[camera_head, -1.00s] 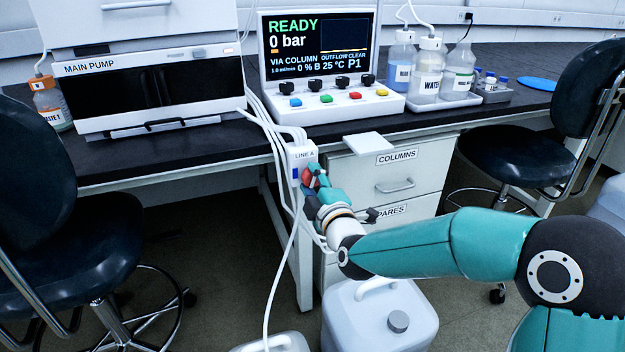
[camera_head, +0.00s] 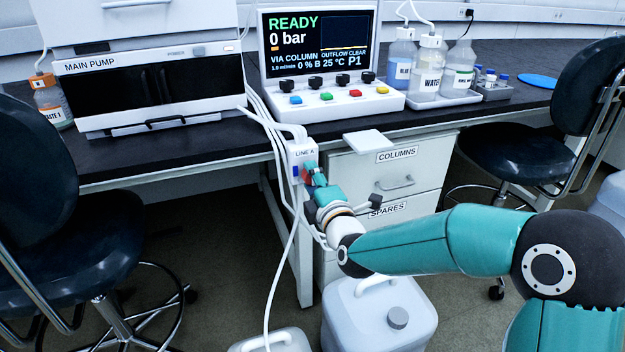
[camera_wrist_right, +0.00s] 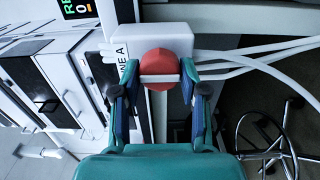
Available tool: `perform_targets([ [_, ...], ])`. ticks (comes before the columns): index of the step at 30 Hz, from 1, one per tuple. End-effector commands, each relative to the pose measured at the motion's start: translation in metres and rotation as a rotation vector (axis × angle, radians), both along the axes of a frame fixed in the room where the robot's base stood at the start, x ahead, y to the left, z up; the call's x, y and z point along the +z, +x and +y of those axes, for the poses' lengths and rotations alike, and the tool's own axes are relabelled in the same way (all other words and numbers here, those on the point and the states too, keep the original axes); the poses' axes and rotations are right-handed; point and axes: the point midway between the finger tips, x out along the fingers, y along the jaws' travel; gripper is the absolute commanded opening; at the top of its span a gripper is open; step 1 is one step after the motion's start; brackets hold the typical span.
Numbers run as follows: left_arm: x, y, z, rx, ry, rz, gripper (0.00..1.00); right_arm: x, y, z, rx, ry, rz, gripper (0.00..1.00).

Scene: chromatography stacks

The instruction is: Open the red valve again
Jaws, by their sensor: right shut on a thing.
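The red valve (camera_wrist_right: 160,64) is a round red knob with a pale bar across it. It sits on the white LINE A box (camera_head: 301,152) at the front of the bench. In the head view only a little of the red shows, beside my fingers. My right gripper (camera_wrist_right: 160,88) is shut on the red valve, with one finger on each side of the knob. In the head view the right gripper (camera_head: 314,178) reaches the box from the lower right. My left gripper is not in view.
White tubes (camera_head: 268,125) run down past the box. The control panel's screen (camera_head: 318,45) reads READY, 0 bar, VIA COLUMN, OUTFLOW CLEAR. A drawer cabinet (camera_head: 392,178) stands right of the box. A white canister (camera_head: 380,318) is on the floor below my arm.

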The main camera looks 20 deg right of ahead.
Motion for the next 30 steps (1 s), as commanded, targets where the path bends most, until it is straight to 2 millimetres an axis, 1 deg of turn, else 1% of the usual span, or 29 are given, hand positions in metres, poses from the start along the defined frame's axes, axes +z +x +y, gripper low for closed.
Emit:
perform_targets([
  [1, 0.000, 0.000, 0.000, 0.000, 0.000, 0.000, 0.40, -0.006, -0.001, 0.005, 0.012, -0.004, 0.014, 0.08],
  [2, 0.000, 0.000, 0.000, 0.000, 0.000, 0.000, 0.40, -0.006, -0.001, 0.005, 0.012, -0.005, 0.015, 0.08],
  [3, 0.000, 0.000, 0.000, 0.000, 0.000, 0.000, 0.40, -0.006, -0.001, 0.005, 0.012, -0.005, 0.015, 0.48],
  [5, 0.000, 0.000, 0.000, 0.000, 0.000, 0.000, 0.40, -0.006, -0.001, 0.005, 0.012, -0.003, 0.014, 0.58],
  [6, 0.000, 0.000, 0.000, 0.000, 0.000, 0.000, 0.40, -0.005, -0.001, 0.004, 0.011, -0.003, 0.013, 0.65],
  [7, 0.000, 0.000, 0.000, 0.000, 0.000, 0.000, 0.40, -0.005, -0.001, 0.004, 0.010, -0.002, 0.012, 0.67],
  [16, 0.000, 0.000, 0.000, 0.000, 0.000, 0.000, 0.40, -0.002, -0.001, 0.002, 0.004, 0.000, 0.006, 0.67],
  [20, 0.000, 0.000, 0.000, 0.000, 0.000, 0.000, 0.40, -0.002, -0.008, 0.001, 0.004, 0.000, 0.005, 0.67],
  [23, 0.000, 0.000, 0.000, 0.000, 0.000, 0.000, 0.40, -0.002, -0.020, 0.001, 0.004, 0.000, 0.006, 0.67],
  [25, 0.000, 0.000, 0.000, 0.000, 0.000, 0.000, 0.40, -0.002, -0.031, 0.000, 0.004, 0.000, 0.005, 0.67],
  [30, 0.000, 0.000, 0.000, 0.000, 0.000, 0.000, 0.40, -0.002, -0.067, -0.001, 0.006, 0.000, 0.006, 0.67],
])
